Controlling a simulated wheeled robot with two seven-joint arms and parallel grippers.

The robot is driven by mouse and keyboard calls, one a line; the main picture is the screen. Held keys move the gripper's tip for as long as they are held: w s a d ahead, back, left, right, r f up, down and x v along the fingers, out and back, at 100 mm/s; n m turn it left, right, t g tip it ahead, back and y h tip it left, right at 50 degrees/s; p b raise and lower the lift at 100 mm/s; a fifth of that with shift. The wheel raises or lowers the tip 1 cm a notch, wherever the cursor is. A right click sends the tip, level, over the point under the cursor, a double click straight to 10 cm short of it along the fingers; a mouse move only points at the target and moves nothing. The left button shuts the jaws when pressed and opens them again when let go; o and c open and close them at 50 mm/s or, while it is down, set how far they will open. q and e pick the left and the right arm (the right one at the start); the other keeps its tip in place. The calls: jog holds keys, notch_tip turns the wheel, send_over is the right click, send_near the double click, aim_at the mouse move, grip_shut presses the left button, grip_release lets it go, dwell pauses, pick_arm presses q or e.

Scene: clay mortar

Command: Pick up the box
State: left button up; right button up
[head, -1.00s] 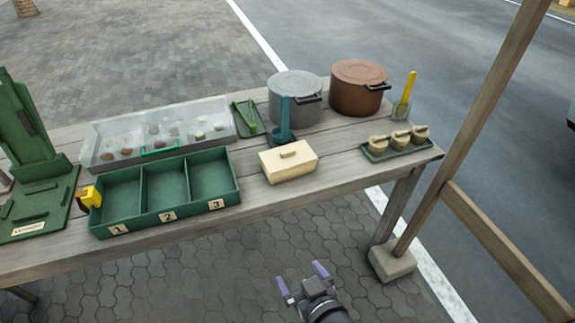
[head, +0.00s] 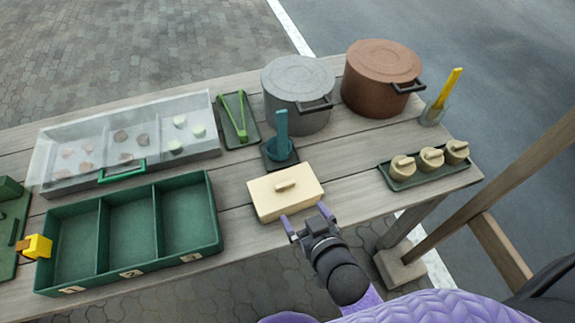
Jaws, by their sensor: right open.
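A cream box (head: 284,198) with a lid and a small tan handle (head: 285,186) on top sits on the wooden table (head: 345,205) near its front edge. My right gripper (head: 308,222) is open and empty, just in front of the box's front right side. Its two purple-tipped fingers point toward the box. I cannot tell whether a fingertip touches it.
Left is a green three-compartment tray (head: 131,230). Behind the box are a teal utensil on a stand (head: 281,143), a grey pot (head: 297,90) and a brown pot (head: 381,75). Right is a tray (head: 398,182) with lidded pieces. A wooden post (head: 515,185) stands at right.

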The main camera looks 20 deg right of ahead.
aim_at(286, 187)
jog(key=b+x, duration=0.3)
jog(key=x, duration=0.6)
jog(key=shift+w+f+b, duration=0.15)
jog(key=shift+w+b, duration=0.2)
jog(key=shift+c, duration=0.3)
grip_shut()
